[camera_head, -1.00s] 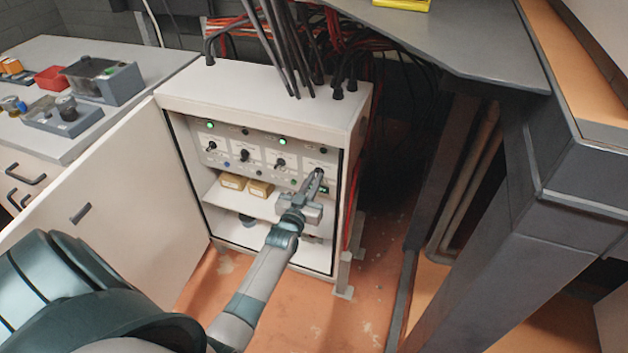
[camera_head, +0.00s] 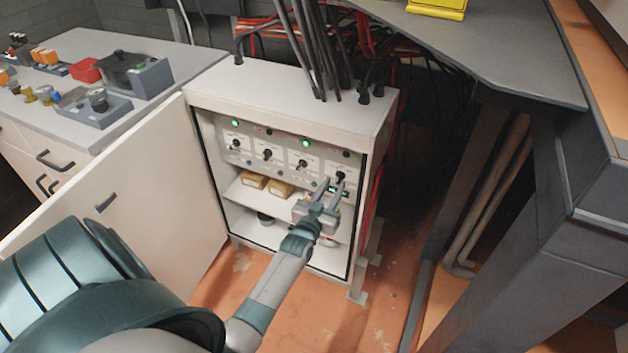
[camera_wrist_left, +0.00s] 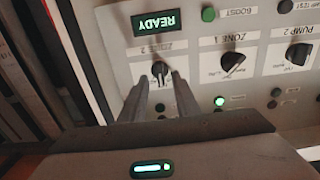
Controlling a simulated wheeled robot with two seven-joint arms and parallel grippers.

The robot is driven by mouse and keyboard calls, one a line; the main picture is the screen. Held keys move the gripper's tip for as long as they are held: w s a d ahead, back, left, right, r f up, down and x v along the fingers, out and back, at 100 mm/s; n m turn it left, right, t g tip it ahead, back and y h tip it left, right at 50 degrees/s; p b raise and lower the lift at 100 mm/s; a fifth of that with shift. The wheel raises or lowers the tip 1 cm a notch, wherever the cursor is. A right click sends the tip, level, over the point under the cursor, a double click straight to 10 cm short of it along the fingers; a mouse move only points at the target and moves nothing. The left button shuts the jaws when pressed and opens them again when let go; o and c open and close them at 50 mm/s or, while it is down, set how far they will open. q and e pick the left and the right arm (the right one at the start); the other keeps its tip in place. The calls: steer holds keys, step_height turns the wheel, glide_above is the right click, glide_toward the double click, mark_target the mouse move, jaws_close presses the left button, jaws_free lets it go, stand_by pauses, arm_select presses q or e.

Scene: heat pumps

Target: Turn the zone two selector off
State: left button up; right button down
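The zone two selector (camera_head: 340,177) is the rightmost black knob in the row on the cabinet's panel. It also shows in the left wrist view (camera_wrist_left: 160,69), upside down, under a label partly blurred. Its pointer looks close to upright; I cannot read which mark it points at. My left gripper (camera_head: 329,187) is just in front of and below the knob. In the wrist view its two fingers (camera_wrist_left: 159,79) are spread, with the knob lined up between their tips. I cannot tell whether they touch it. My right gripper is not in view.
The zone one knob (camera_wrist_left: 233,62) and pump two knob (camera_wrist_left: 298,54) are alongside. A READY display (camera_wrist_left: 156,22) is close by. The cabinet door (camera_head: 110,200) stands open at left. Yellow boxes (camera_head: 280,188) sit on the shelf. A dark table (camera_head: 480,45) overhangs at right.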

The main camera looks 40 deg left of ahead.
arm_select(q)
steer(key=v, duration=1.5)
steer(key=shift+s+d, duration=0.2)
steer(key=shift+s, duration=0.05)
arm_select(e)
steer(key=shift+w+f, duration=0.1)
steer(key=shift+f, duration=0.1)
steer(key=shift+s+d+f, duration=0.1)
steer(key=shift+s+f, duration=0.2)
